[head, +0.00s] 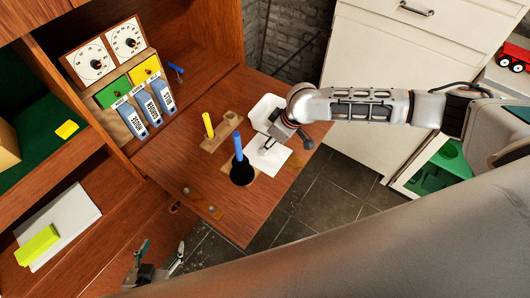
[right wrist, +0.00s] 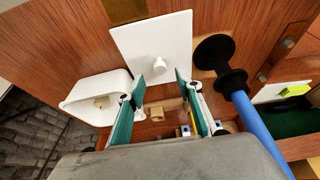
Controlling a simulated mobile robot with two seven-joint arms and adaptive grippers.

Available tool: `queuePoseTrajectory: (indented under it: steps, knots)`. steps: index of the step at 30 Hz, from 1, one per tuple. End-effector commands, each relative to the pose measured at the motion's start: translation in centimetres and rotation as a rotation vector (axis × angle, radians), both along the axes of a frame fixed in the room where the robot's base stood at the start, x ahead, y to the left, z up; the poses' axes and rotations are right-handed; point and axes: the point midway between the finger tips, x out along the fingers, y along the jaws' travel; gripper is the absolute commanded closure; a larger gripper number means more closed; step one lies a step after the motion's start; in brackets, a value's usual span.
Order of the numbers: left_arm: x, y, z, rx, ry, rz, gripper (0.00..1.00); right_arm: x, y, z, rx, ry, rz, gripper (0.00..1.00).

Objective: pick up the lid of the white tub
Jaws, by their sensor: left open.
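The white square lid (head: 272,158) lies on the wooden desk flap, apart from the white tub (head: 262,107) beside it. In the right wrist view the lid (right wrist: 147,40) shows a small white knob (right wrist: 160,66) in its middle. The tub (right wrist: 90,92) is at the left there, uncovered, with a small pale round thing in it. My right gripper (head: 273,144) is over the lid in the head view. Its teal fingers (right wrist: 162,80) are apart and point at the knob, with nothing held. My left gripper (head: 162,256) is open and empty at the bottom left.
A blue-handled tool (head: 239,148) stands on a round black base close beside the lid. A yellow peg (head: 208,124) stands in a wooden block (head: 222,134) behind.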

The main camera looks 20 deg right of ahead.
Motion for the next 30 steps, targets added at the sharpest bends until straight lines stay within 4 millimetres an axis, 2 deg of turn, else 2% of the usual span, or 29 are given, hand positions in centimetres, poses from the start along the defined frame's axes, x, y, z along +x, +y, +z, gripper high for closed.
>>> queuePoseTrajectory:
  steps: [3,7,17,21,30]
  knots:
    - [0.0,-0.1,0.0,-0.001,0.001,-0.002,0.36,0.3,0.4,-1.9,-0.001,0.002,0.000,0.65]
    - [-0.1,0.0,0.1,0.001,0.000,-0.003,0.36,0.8,0.7,-3.3,0.000,0.001,-0.001,0.65]
    - [0.2,0.3,0.2,0.009,-0.005,-0.007,0.36,1.0,0.9,-3.9,0.000,-0.001,0.001,0.65]
    - [0.4,0.4,0.3,0.009,-0.008,-0.006,0.36,1.0,0.9,-3.9,0.001,0.000,0.001,0.98]
    - [0.5,0.3,0.4,0.007,-0.009,-0.003,0.36,1.0,0.9,-3.9,0.001,0.000,0.001,1.00]
